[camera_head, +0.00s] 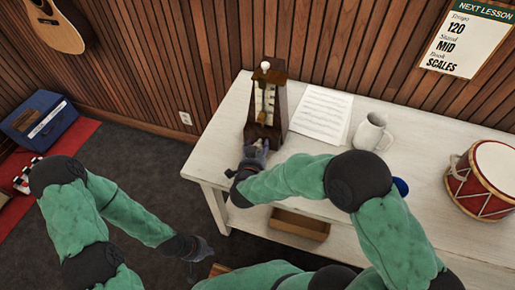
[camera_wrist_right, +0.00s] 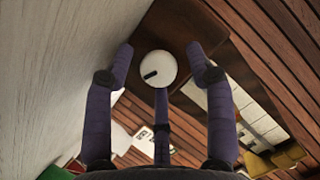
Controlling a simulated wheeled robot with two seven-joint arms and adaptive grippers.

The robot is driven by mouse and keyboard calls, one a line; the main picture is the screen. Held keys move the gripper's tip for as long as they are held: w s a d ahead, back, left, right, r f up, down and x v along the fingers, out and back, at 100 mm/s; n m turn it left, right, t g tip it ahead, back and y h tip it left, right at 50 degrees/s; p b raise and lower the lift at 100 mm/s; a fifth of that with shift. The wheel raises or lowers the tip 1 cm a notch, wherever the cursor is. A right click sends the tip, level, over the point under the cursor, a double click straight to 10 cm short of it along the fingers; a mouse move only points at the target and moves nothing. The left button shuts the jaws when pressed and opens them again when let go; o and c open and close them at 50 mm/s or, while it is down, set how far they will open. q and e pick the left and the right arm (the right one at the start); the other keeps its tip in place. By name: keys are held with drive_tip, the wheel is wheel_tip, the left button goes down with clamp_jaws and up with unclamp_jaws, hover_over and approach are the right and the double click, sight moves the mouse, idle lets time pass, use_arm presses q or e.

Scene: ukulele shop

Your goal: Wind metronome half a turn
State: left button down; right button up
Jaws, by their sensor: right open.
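The metronome (camera_head: 267,105) stands upright near the left end of the white table, a dark wooden case with a pale scale and a white ball on top. In the right wrist view its round white knob (camera_wrist_right: 157,69) has a short dark mark pointing left and slightly down. My right gripper (camera_head: 256,149) is at the metronome's front foot. Its purple fingers (camera_wrist_right: 160,60) are open around the knob, with visible gaps on the left and right; contact by the middle finger cannot be told. My left gripper (camera_head: 196,248) hangs off the table's left front, its finger opening unclear.
The white table (camera_head: 338,170) holds a music sheet (camera_head: 321,114), a white mug (camera_head: 370,132) and a red drum (camera_head: 488,180). A blue object (camera_head: 401,186) is partly hidden by my right arm. A wooden tray (camera_head: 299,226) lies below the front edge. A blue case (camera_head: 40,120) stands left.

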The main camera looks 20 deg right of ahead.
clamp_jaws()
drive_tip(key=shift+w+r, duration=0.1)
drive_tip(key=shift+r, duration=0.05)
idle(0.5)
drive_tip(key=shift+d+b, duration=0.1)
drive_tip(key=shift+b, duration=0.2)
